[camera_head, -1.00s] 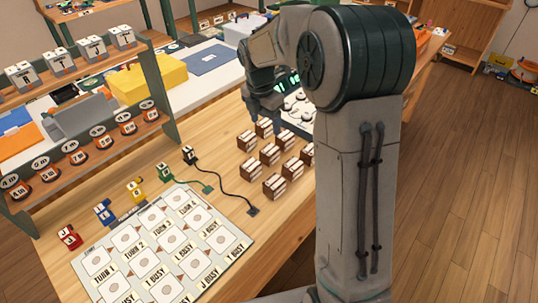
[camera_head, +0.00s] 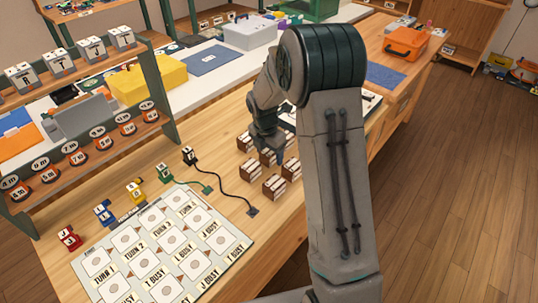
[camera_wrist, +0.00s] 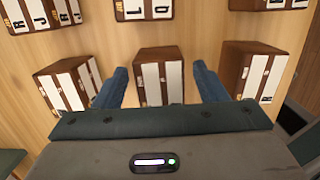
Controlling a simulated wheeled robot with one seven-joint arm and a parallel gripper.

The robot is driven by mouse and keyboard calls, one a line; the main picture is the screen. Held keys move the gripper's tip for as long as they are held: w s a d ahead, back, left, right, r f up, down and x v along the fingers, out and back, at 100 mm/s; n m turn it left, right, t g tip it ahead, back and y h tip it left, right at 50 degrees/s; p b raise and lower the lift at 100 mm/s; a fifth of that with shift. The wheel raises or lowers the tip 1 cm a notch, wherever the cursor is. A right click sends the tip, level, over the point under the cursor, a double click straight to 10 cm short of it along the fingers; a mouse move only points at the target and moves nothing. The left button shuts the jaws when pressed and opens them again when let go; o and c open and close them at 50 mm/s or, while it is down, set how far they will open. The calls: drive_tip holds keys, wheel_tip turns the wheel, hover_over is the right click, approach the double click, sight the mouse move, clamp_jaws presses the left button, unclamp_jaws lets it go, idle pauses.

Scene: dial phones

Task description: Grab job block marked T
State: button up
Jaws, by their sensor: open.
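Several brown blocks with white, lettered strips stand in rows on the wooden table, one of them at the near front (camera_head: 274,185). My gripper (camera_head: 265,145) is low over the far part of this group, pointing down. In the wrist view my gripper's blue fingers (camera_wrist: 157,88) are open, one on each side of a middle brown block (camera_wrist: 158,68). The block appears between them, not clamped. Its letters are not readable. Blocks at the top of the wrist view carry letters, such as R and J on the left one (camera_wrist: 42,12) and L and Q on the middle one (camera_wrist: 143,8). I cannot make out a T on any brown block.
A printed board (camera_head: 160,245) lies at the front left, with coloured pieces such as a red one (camera_head: 68,238) along its edge. A shelf (camera_head: 95,145) with grey lettered blocks and round dials stands left. Neighbouring brown blocks are close around my gripper.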

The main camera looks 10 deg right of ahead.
drive_tip(key=shift+f, duration=0.15)
drive_tip(key=c, duration=1.1)
